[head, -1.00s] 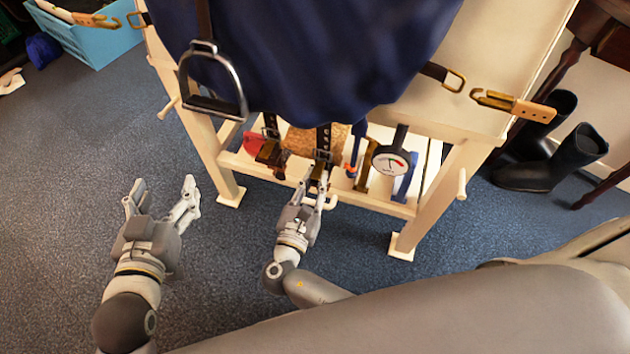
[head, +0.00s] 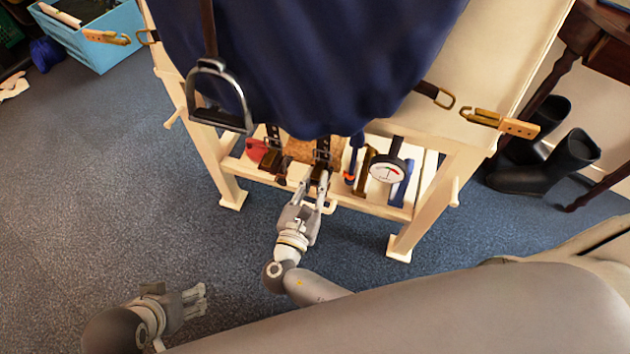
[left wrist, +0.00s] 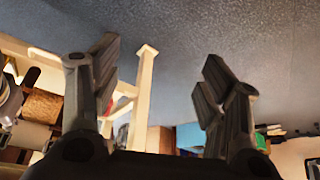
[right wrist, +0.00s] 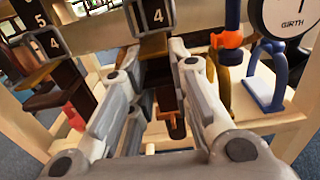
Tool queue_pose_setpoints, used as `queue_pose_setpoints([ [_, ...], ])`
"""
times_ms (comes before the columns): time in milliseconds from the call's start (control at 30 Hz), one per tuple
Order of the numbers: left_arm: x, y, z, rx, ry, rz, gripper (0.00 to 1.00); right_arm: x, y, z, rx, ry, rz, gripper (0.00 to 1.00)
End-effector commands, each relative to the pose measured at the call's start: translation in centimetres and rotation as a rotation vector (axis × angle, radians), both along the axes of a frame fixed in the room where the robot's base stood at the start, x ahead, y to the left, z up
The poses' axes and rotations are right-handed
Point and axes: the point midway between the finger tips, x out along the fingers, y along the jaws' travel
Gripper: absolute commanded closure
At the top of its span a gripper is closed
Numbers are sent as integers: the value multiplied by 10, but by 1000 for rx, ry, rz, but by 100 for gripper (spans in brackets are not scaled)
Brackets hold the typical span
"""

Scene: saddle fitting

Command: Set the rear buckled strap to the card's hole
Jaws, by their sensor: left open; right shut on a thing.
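Two dark buckled straps hang below the blue saddle cloth (head: 300,60). My right gripper (head: 321,182) is shut on the dark tail of the right-hand strap (head: 322,150). In the right wrist view that strap (right wrist: 152,18) shows a "4" plate above my fingers, and the left-hand strap (right wrist: 45,45) shows "5" and "4" plates. I cannot tell from the frames which strap is the rear one, and I cannot make out the card. My left gripper (head: 200,300) is open and empty, low over the carpet, away from the straps.
A round girth gauge (head: 387,171) stands right of the held strap, beside a blue-handled tool (head: 354,155). The cream wooden stand (head: 229,185) has a low shelf. Black boots (head: 545,165) stand at the right, a blue crate (head: 105,40) at the back left.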

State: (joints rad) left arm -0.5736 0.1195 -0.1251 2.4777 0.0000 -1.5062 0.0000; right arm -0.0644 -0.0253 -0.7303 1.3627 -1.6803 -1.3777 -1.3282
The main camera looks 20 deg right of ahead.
Motion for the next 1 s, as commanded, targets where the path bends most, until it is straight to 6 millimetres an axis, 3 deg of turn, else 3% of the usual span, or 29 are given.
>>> queue_pose_setpoints([
  [167,-16,5,-2,14,71,5,32,2,0,6,-3,-7,-1,100],
  [467,-18,5,-3,16,77,7,32,2,0,6,-2,-7,-1,100],
  [500,-17,5,-3,16,77,7,32,2,0,6,-2,-7,-1,80],
  [800,-17,5,-2,16,76,7,32,1,0,5,-1,-7,-1,41],
  [900,-17,5,-2,16,76,7,32,1,0,5,-1,-6,-1,32],
  [1000,-17,5,-2,16,76,7,32,1,0,4,-1,-4,0,32],
])
